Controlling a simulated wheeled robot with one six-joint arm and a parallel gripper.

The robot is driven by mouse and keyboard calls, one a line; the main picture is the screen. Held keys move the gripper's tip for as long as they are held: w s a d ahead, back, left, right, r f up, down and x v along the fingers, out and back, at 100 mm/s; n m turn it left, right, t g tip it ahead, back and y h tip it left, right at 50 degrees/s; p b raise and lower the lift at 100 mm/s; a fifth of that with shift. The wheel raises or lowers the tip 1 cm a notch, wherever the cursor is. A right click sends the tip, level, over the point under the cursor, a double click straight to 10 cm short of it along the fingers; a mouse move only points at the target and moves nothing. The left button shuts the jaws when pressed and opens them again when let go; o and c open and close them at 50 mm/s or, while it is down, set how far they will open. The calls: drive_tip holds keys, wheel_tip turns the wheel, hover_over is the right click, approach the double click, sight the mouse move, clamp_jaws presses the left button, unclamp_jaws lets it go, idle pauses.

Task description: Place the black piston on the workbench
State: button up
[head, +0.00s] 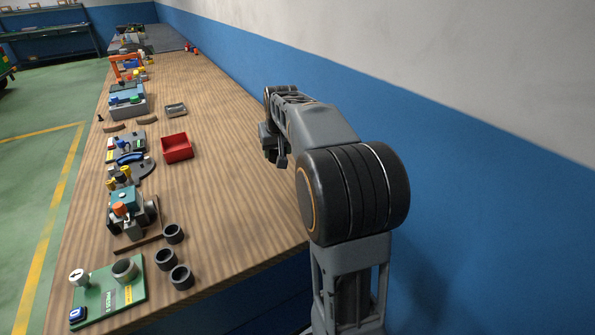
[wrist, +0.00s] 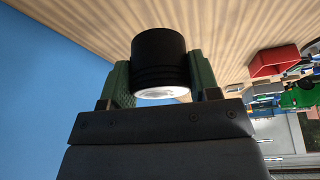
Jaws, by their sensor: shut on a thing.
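The black piston (wrist: 158,52) shows in the wrist view as a dark cylinder with grooves and a pale, bright end face towards the camera. My gripper (wrist: 160,76) is shut on it, with a green finger on each side. The workbench (head: 222,95) is a long wooden top along the blue wall in the head view; its wood (wrist: 85,22) also shows behind the piston in the wrist view. In the head view my arm reaches over the bench's right side, and the piston cannot be made out. I cannot tell whether the piston touches the wood.
A red bin (head: 177,148) and a small metal tray (head: 176,110) stand on the bench left of my arm. Several dark rings (head: 166,259) and a green press board (head: 108,293) lie at the near end. Fixtures line the left edge. Bare wood lies between bin and wall.

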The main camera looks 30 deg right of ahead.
drive_tip(key=d+f, duration=0.2)
drive_tip(key=s+d+f, duration=0.1)
drive_tip(key=d+f, duration=0.1)
drive_tip(key=s+d+f+b, duration=0.1)
drive_tip(key=d+f, duration=0.1)
drive_tip(key=shift+s+d+f, duration=0.1)
drive_tip(key=shift+f, duration=0.05)
drive_tip(key=shift+d+f+b, duration=0.15)
drive_tip(key=shift+f, duration=0.75)
drive_tip(key=shift+d+f+b, duration=0.1)
drive_tip(key=shift+f+b, duration=0.05)
drive_tip(key=shift+f, duration=0.75)
drive_tip(key=shift+f, duration=0.15)
drive_tip(key=o, duration=1)
drive_tip(key=shift+o, duration=0.2)
